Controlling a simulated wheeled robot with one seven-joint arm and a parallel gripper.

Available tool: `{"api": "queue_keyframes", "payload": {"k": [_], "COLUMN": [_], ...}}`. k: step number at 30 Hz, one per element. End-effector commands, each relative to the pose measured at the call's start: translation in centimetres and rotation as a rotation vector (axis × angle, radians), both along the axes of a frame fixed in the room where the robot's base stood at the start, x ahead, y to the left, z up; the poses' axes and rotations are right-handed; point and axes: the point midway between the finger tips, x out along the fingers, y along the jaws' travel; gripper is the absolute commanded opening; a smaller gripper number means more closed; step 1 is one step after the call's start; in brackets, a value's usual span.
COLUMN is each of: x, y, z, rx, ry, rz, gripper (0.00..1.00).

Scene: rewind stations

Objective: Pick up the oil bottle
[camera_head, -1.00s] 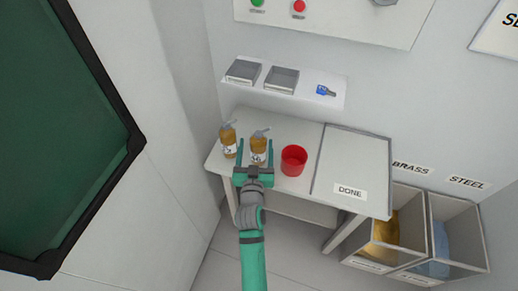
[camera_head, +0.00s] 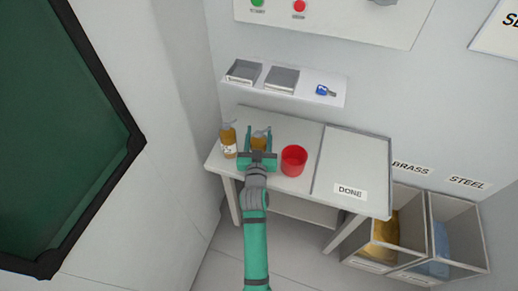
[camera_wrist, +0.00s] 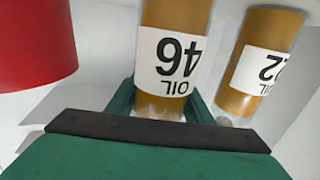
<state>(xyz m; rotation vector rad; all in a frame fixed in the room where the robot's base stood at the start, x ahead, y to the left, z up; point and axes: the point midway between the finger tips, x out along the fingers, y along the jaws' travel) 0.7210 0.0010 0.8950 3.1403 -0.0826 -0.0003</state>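Two amber oil bottles with white labels stand on the table. One oil bottle (camera_head: 260,143), labelled OIL 46 in the wrist view (camera_wrist: 172,60), is between the fingers of my gripper (camera_head: 261,133). The gripper is open, with a finger on each side of this bottle; its lower part is hidden by my gripper in the head view. The other oil bottle (camera_head: 229,141) stands to its left in the head view. It shows on the right in the wrist view (camera_wrist: 262,60), its label number only partly readable, ending in 2.
A red cup (camera_head: 293,160) stands close right of my gripper. A grey tray marked DONE (camera_head: 352,165) covers the table's right part. A shelf (camera_head: 300,96) with two small trays and a blue item hangs behind. Brass and steel bins (camera_head: 462,215) stand at right.

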Motion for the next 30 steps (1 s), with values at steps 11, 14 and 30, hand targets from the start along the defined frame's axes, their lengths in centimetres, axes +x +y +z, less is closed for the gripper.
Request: {"api": "queue_keyframes", "payload": {"k": [11, 14, 30], "x": [0.0, 0.0, -6.8], "y": [0.0, 0.0, 0.4], "z": [0.4, 1.1, 9.9], "rx": [0.0, 0.001, 0.0], "ry": [-0.003, -0.005, -0.003], "rz": [0.0, 0.0, 0.001], "gripper": [0.14, 0.14, 0.14]}}
